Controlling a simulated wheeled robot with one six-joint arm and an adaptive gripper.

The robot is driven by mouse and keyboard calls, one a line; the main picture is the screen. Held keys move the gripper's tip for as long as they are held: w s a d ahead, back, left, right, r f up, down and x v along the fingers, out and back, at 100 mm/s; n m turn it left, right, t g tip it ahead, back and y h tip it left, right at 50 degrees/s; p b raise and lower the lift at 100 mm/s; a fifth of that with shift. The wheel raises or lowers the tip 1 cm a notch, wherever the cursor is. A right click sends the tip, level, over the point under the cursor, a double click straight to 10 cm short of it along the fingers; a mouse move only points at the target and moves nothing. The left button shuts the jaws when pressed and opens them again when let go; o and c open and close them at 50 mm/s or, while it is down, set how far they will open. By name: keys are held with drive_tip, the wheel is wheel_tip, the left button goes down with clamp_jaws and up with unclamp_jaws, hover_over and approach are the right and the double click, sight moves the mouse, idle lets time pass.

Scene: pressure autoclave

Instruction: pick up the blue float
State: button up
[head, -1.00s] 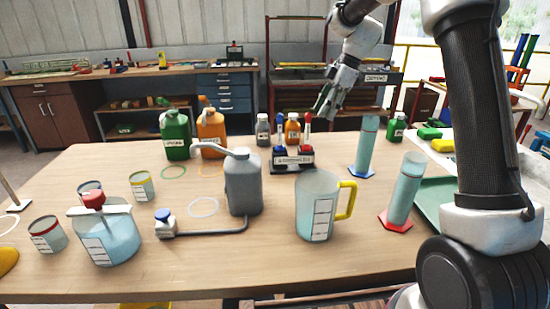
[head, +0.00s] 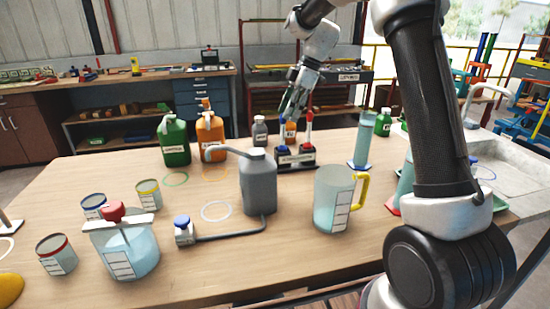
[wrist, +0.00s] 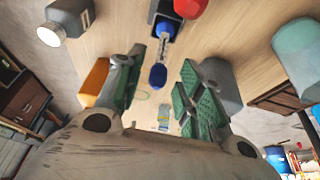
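A dark rack (head: 296,160) with a white label stands toward the back of the table. The blue float (wrist: 158,76) shows in the wrist view as a blue tip on a thin stem, rising from a blue seat in the rack. The tip lies between my spread fingers, with a gap on either side. A red-topped float (head: 309,114) stands in the rack to the right of my gripper (head: 292,108). In the wrist view my gripper (wrist: 158,88) is open and empty, its green pads apart. In the head view my fingers hide most of the blue float.
Orange (head: 211,134) and green (head: 174,141) jugs stand left of the rack. A grey spouted can (head: 259,183) and a yellow-handled pitcher (head: 332,198) stand in front. A tall cylinder (head: 364,138) is to the right. Small bottles stand behind the rack.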

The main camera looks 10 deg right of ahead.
sight(281, 124)
drive_tip(key=x, duration=0.3)
drive_tip(key=a+x, duration=0.1)
drive_tip(key=x, duration=0.3)
drive_tip(key=shift+c, duration=0.5)
clamp_jaws()
